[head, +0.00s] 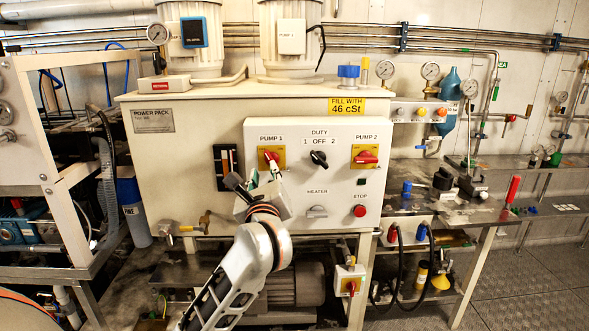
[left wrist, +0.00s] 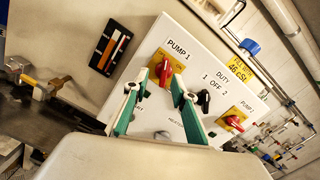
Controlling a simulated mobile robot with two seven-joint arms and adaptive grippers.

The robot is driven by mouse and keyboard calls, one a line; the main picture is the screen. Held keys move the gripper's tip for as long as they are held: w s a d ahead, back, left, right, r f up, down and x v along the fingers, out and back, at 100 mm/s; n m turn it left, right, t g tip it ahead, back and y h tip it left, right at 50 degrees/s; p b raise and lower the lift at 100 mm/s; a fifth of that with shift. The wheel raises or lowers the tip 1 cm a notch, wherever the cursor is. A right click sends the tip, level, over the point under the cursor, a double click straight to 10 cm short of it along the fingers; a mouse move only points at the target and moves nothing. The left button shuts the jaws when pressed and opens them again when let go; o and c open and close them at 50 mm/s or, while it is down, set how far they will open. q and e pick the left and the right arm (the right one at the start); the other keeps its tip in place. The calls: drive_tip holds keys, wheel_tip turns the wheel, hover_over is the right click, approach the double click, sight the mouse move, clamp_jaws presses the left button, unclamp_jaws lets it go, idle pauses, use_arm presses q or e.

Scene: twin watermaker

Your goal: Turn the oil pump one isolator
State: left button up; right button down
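The pump 1 isolator is a red handle (head: 269,156) on a yellow plate, under the PUMP 1 label on the white control panel (head: 337,148). My left gripper (head: 263,177) is in front of it and hides its lower part in the head view. In the left wrist view, the red handle (left wrist: 164,70) shows just beyond the gap between the fingertips (left wrist: 156,86). The two teal-and-white fingers are open, one on each side of that gap, with nothing between them. I cannot tell whether a fingertip touches the handle. My right gripper is not in view.
The black duty switch (head: 319,158) and the similar red pump 2 isolator (head: 365,157) are to the right. A dark gauge strip (head: 228,167) is to the left. A grey heater switch (head: 317,211) and red stop button (head: 359,211) are lower on the panel.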

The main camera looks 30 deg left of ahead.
use_arm(q)
drive_tip(key=d+x, duration=0.1)
drive_tip(key=x, duration=0.6)
drive_tip(key=shift+w+f+h, duration=0.25)
drive_tip(key=shift+w+h, duration=0.15)
drive_tip(key=shift+w, duration=0.3)
drive_tip(key=shift+a, duration=0.1)
clamp_jaws()
